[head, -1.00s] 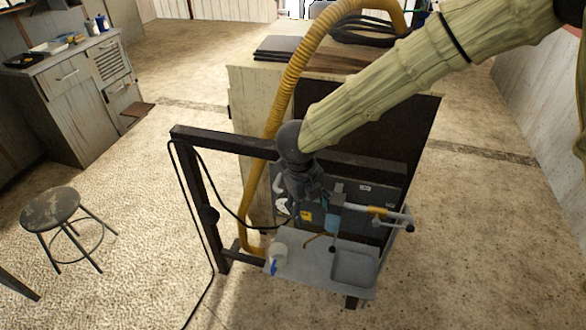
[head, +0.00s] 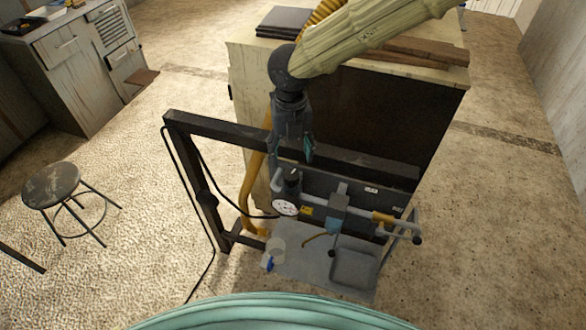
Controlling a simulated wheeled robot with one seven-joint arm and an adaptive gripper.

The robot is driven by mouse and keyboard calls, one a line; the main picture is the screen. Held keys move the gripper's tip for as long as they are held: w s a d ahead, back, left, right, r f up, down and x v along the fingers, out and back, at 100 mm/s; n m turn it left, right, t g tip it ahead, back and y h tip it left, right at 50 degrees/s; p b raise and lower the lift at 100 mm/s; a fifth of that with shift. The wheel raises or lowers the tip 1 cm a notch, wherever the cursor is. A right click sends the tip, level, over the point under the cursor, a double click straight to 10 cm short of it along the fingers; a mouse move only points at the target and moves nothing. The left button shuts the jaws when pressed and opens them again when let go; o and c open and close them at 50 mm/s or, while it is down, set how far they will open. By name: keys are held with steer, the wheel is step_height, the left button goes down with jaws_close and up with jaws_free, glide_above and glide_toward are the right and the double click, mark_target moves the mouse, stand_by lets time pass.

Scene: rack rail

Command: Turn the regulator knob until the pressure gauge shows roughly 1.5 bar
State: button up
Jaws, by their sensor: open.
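The pressure gauge (head: 285,208) is a small white round dial on the rack panel, below my gripper. Its needle is too small to read. A dark upright piece (head: 293,182) just above the gauge looks like the regulator knob, though I cannot be sure. My gripper (head: 292,158) points down above it, open and empty, with teal on one finger. It appears apart from the knob, but depth is hard to judge. My arm reaches in from the upper right.
A dark frame (head: 200,185) surrounds the panel. Grey pipework with a blue-grey fitting (head: 338,208) and an orange-brown handle (head: 382,217) lies right of the gauge. A grey tray (head: 300,262) holds a cup-like container (head: 275,246). A cabinet stands behind; a stool (head: 52,184) stands left.

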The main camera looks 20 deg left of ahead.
mark_target(291, 174)
step_height(291, 174, down, 9)
steer(key=p, duration=0.2)
steer(key=shift+p, duration=0.3)
steer(key=shift+a, duration=0.1)
steer(key=c, duration=1)
